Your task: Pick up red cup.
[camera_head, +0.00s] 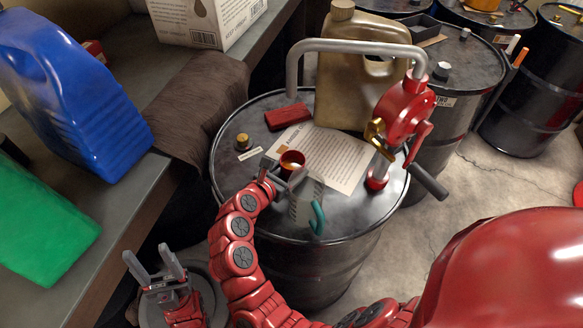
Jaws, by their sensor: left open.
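The red cup (291,159) is on top of the near black drum (230,170), with its open rim facing up. My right gripper (283,172) is at the cup, its grey fingers close against the near side. The gripper hides the cup's lower part, and I cannot tell whether the fingers are shut on it. My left gripper (155,265) is at the lower left, away from the drum, with its two fingers spread and nothing between them.
A pale container with a teal handle (317,219) is close to the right gripper. A red hand pump (404,108), a tan jug (352,75), a paper sheet (335,158) and a red block (288,117) crowd the drum top. A shelf with blue (75,90) and green jugs (45,230) borders the left.

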